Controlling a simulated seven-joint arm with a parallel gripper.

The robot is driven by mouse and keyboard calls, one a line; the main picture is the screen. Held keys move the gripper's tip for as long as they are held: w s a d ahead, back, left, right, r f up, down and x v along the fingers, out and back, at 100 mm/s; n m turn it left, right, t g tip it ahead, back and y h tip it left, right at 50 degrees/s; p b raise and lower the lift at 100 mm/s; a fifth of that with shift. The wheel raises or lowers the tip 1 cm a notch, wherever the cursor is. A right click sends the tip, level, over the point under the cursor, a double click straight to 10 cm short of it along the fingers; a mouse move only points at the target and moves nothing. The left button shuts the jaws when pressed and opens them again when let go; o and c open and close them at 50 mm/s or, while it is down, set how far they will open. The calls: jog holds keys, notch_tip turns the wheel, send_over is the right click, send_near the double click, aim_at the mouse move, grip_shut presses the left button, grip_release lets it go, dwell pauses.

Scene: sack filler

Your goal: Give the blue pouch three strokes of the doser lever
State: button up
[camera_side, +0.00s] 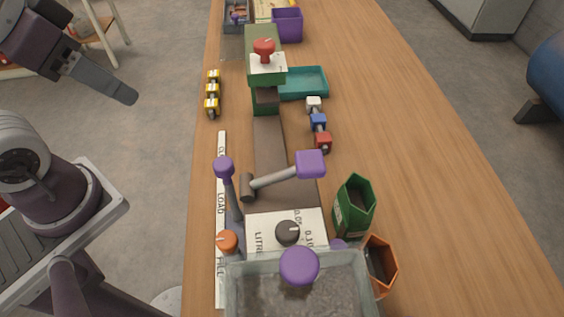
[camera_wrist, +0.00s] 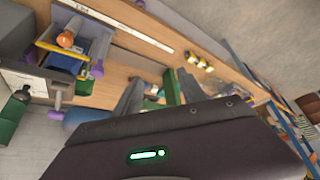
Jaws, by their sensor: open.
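The filling machine stands along the table, with a grey hopper (camera_side: 240,285) at the near end. A purple-knobbed lever (camera_side: 223,167) rises at its left, and a second lever with a purple block (camera_side: 310,163) slants over its middle. I cannot tell which is the doser lever. I cannot make out a blue pouch; an open green pouch (camera_side: 354,205) and an open orange pouch (camera_side: 380,262) are at the right. My gripper (camera_side: 128,97) is open, up at the left and away from the machine; its fingers also show in the wrist view (camera_wrist: 161,90).
Yellow pieces (camera_side: 212,91) lie left of the machine; white, blue and red pieces (camera_side: 318,121) lie right of it. The right side of the table is clear.

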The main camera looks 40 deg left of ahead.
jog(key=shift+c, duration=1.3)
jog(key=shift+g+h, duration=0.5)
jog(key=shift+g, duration=0.3)
jog(key=w+d+r, duration=0.2)
jog(key=w+r, duration=0.1)
jog(key=w+d+r, duration=0.1)
jog(key=d+r, duration=0.1)
jog(key=shift+w+r, duration=0.1)
jog(key=shift+w, duration=0.05)
grip_shut()
jog(key=w+d+r+m+g, duration=0.1)
jog(key=w+d+r+g, duration=0.15)
jog(key=d, duration=0.45)
jog(key=w+d+r+g, duration=0.1)
jog(key=w+d+r, duration=0.15)
jog(key=d, duration=0.45)
jog(key=d+f+g+y, duration=0.1)
jog(key=d+f, duration=0.1)
jog(key=d, duration=0.7)
jog(key=shift+s+d+f+m+g, duration=0.25)
jog(key=shift+f+m+g, duration=0.05)
jog(key=shift+m+g, duration=0.1)
jog(key=shift+f, duration=0.1)
